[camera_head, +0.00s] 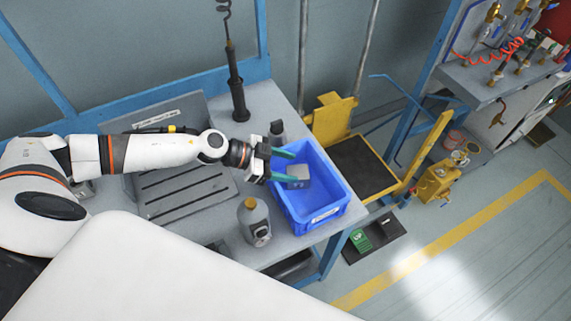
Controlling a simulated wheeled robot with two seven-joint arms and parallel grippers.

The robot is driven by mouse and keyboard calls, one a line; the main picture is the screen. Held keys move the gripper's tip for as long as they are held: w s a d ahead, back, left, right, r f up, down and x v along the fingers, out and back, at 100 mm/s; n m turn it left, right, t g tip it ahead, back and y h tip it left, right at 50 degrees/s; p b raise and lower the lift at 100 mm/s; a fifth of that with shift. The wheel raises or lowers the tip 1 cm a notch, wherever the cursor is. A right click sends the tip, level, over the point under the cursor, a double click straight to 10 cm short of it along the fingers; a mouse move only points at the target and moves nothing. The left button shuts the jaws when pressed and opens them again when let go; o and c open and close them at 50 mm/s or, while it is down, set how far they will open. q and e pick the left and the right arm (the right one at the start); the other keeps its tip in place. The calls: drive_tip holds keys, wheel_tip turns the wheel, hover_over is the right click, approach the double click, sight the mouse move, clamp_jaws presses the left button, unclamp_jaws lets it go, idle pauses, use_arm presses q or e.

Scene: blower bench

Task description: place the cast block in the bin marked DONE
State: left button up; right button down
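The blue bin (334,216) stands at the right end of the bench, with a white label on its front wall; the label is too small to read. My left gripper (296,169) reaches over the bin's left wall, its two teal fingers spread apart. A small grey block (298,171), which looks like the cast block, shows between and just beyond the fingers, within the bin's outline. I cannot tell whether the fingers grip it or whether it rests on the bin floor. My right gripper is not in view.
A grey bottle (254,222) stands left of the bin, close to its front. A dark upright tool (237,85) with a coiled cord and a small dark object (276,130) are behind. A slotted grey tray (185,190) lies under my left arm. A yellow-framed cart (362,165) stands right of the bench.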

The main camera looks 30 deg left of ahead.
use_arm(q)
drive_tip(key=shift+s+f, duration=0.25)
drive_tip(key=shift+f, duration=0.15)
drive_tip(key=shift+r, duration=0.5)
drive_tip(key=b+v, duration=0.3)
drive_tip(key=v, duration=0.9)
drive_tip(key=shift+w+r, duration=0.2)
drive_tip(key=shift+r, duration=0.25)
